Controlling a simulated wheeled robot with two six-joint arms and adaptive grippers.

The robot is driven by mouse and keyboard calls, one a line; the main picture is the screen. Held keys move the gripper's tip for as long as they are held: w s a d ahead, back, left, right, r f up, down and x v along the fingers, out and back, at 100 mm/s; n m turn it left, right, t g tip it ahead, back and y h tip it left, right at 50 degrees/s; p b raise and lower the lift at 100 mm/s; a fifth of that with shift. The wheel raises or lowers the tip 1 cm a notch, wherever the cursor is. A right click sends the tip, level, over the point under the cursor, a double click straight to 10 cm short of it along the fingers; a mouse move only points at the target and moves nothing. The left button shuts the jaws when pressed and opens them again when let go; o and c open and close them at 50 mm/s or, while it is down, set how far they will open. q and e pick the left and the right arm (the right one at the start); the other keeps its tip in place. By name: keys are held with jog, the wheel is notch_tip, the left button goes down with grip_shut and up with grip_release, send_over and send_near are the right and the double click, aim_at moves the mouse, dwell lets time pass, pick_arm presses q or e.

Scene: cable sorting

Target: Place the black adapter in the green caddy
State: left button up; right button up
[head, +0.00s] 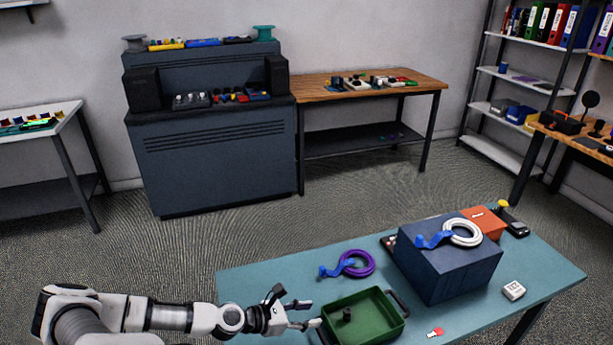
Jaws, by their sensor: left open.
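The green caddy (365,331) stands on the near part of the blue-green table, its lower edge close to the bottom of the head view. A small black piece that looks like the black adapter (347,314) is inside the caddy, near its left side. My left gripper (311,313) comes in from the left, just beside the caddy's left wall. Its fingers are apart with nothing between them. Whether a fingertip touches the caddy wall I cannot tell. My right gripper is not in view.
On the table (300,273), a purple cable coil (358,264) lies behind the caddy. A large blue box (450,272) carrying a white cable coil (466,233) stands right of it.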

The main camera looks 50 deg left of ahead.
pick_arm(q)
jog(key=s+d+m+g, duration=0.2)
jog(key=d+m+g, duration=0.65)
jog(key=m, duration=0.95)
jog(key=s+d+f+m+g+y, duration=0.2)
jog(key=s+d+m, duration=0.2)
jog(key=s+m, duration=0.2)
jog(key=s+d+f+m+g+y, duration=0.2)
jog(key=s+d+m, duration=0.2)
jog(key=s+m, duration=0.2)
jog(key=shift+s+d+m, duration=0.2)
jog(key=shift+s+m, duration=0.2)
jog(key=shift+m, duration=0.6)
jog(key=shift+f+g, duration=0.15)
jog(key=shift+g, duration=0.1)
